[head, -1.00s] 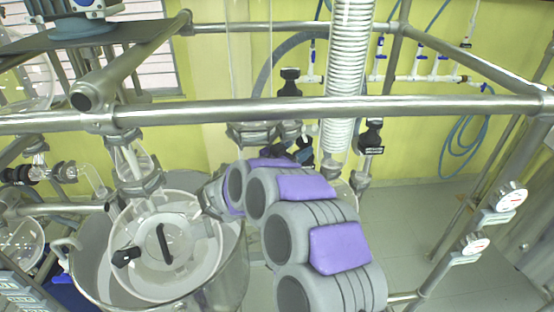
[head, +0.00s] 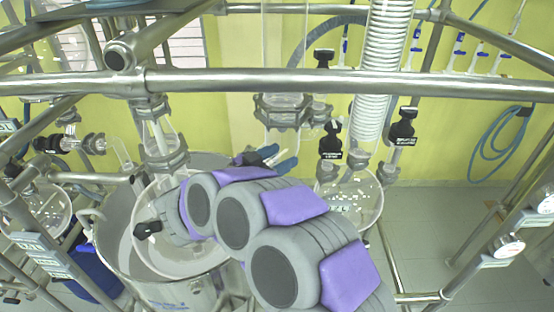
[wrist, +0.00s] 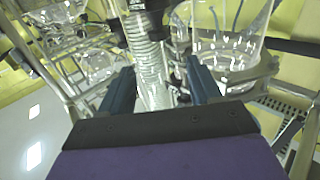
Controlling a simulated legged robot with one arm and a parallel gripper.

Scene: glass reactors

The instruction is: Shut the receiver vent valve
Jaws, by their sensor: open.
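Several black-handled valves with small tags stand around the glassware; I cannot read which tag names the receiver vent. In the head view one valve (head: 331,140) is left of the coiled condenser's lower end, another (head: 403,125) is to its right, and a third (head: 324,57) is higher at the back. A round glass flask (head: 352,205) hangs below the condenser. My gripper (head: 272,158) is left of the nearest valve in the picture, partly hidden behind my arm. In the wrist view my gripper (wrist: 160,88) has its blue fingers spread, with the condenser coil (wrist: 147,60) seen beyond the gap.
A steel frame rail (head: 250,82) crosses in front of the glassware. Floor shows at right, and a blue hose (head: 490,150) hangs on the wall.

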